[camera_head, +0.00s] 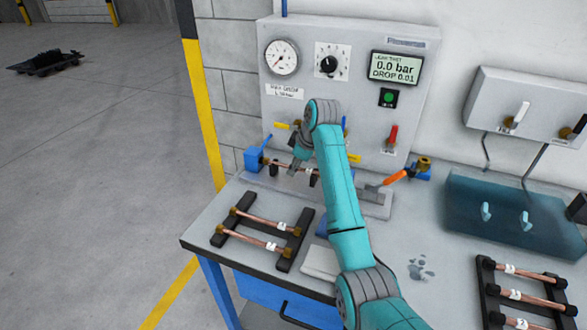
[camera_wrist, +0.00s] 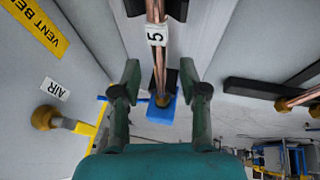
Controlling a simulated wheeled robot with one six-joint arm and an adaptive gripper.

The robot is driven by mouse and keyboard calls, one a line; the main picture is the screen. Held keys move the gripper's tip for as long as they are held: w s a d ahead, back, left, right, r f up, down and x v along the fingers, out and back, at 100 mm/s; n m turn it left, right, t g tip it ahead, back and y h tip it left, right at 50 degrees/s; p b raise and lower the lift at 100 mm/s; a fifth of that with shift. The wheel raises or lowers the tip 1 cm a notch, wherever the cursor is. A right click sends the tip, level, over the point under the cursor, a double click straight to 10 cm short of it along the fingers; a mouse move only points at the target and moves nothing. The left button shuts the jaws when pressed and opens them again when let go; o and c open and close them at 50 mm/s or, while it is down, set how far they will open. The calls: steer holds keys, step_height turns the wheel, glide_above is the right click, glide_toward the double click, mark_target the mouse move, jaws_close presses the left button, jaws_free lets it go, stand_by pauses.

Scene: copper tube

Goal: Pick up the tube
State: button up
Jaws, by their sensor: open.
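A copper tube with a white tag marked 5 (camera_wrist: 157,38) runs down the wrist view between the two fingers of my gripper (camera_wrist: 160,78). The fingers are open, one on each side of the tube, with a gap to it. The tube's lower end in that view has a brass fitting at a blue block (camera_wrist: 162,110). In the head view my gripper (camera_head: 296,160) is at the test bench fixture, beside the blue clamp (camera_head: 254,159). The tube (camera_head: 283,165) lies across the fixture there, partly hidden by my gripper and arm.
A black rack (camera_head: 283,264) with two tagged copper tubes stands at the table's left. Another rack (camera_head: 487,275) with several tubes stands at the right. The gauge panel (camera_head: 347,55) rises behind the fixture. A blue transparent tank (camera_head: 465,205) is at the right.

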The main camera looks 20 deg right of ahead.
steer(key=shift+f, duration=0.15)
jaws_close()
